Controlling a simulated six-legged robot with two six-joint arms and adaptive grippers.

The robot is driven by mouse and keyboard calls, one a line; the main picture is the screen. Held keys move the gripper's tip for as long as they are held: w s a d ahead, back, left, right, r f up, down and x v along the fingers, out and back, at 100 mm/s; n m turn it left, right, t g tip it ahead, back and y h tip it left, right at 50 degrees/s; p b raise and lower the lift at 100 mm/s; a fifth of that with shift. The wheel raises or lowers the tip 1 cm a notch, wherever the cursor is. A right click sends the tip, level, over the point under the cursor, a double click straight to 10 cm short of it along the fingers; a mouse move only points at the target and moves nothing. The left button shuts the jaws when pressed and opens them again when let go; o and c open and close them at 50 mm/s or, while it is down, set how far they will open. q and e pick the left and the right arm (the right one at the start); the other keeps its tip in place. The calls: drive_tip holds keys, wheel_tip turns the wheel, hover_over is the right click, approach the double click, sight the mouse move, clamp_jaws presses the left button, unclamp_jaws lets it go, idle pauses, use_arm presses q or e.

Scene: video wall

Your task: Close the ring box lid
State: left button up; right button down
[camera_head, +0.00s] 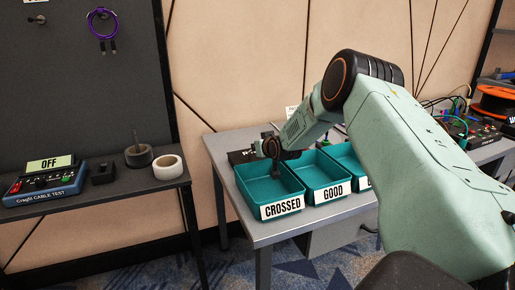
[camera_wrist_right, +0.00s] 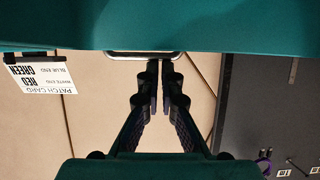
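No thing in view can be made out clearly as a ring box with a lid. A small black box-shaped item (camera_head: 103,172) stands on the left shelf, and I cannot tell what it is. A teal surface with a metal-edged part fills the top there. My left gripper is not in view.
The grey table (camera_head: 262,238) also holds a teal bin labelled GOOD (camera_head: 333,192) and another beside it, partly behind my arm. The left shelf holds a cable tester (camera_head: 45,186) reading OFF and tape rolls (camera_head: 168,167). A patch card (camera_wrist_right: 38,75) shows upside down.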

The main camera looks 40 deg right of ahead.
drive_tip(key=shift+s+a+f, duration=0.2)
drive_tip(key=shift+s+f, duration=0.1)
drive_tip(key=shift+f, duration=0.4)
drive_tip(key=shift+s+a+f, duration=0.15)
drive_tip(key=shift+s+f, duration=0.15)
drive_tip(key=shift+f, duration=0.4)
drive_tip(key=shift+s+f, duration=0.1)
drive_tip(key=shift+s, duration=0.2)
drive_tip(key=w+r+v, duration=0.1)
drive_tip(key=r+v, duration=0.1)
drive_tip(key=v, duration=0.9)
drive_tip(key=shift+r, duration=0.35)
drive_tip(key=shift+s+d, duration=0.1)
drive_tip(key=shift+d, duration=0.05)
drive_tip(key=shift+s+r, duration=0.1)
drive_tip(key=shift+s, duration=0.05)
